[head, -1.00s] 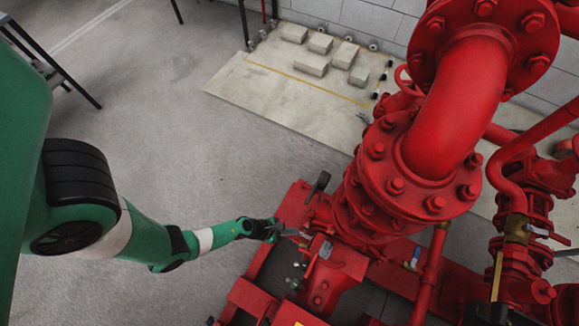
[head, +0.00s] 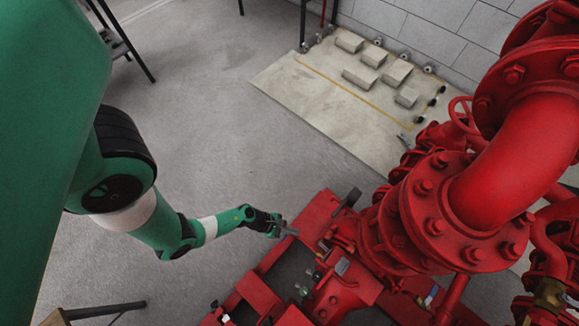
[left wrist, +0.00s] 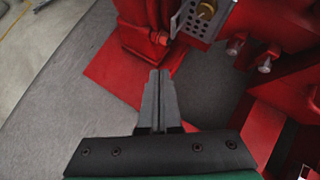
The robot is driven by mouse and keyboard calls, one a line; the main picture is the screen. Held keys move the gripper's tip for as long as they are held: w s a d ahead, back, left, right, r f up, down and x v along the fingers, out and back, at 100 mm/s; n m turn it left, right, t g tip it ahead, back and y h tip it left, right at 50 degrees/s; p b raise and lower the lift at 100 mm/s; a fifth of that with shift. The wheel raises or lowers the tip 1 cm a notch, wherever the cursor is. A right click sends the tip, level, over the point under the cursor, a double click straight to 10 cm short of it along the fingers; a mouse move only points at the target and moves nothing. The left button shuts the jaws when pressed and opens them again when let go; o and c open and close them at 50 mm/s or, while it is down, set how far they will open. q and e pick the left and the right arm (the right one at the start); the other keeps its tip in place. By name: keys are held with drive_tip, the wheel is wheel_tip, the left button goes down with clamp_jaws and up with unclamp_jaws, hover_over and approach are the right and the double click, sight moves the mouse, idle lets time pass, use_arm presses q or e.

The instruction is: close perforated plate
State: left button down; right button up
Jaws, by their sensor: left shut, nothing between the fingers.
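The perforated plate (left wrist: 195,22) is a small grey metal plate with round holes at the top of the left wrist view, beside a brass fitting on the red pump. It stands at an angle to the pump body, and its top edge is cut off. In the head view, a small grey piece (head: 341,266) on the pump appears to be this plate, but its holes are too small to see. My left gripper (left wrist: 158,72) is shut and empty, with its fingertips short of the plate. The left gripper also shows in the head view (head: 290,231), left of the pump. My right gripper is not in view.
The large red flanged pipe (head: 510,160) and red pump frame fill the right side. A dark handle (head: 347,200) sticks up behind the gripper. A pale slab with several blocks (head: 290,85) lies at the back. Grey floor (head: 215,130) is open to the left.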

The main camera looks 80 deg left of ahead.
use_arm(q)
drive_tip(key=p+v, duration=0.3)
drive_tip(key=v, duration=0.3)
drive_tip(key=shift+w+a+r, duration=0.35)
drive_tip(key=shift+w+r, duration=0.05)
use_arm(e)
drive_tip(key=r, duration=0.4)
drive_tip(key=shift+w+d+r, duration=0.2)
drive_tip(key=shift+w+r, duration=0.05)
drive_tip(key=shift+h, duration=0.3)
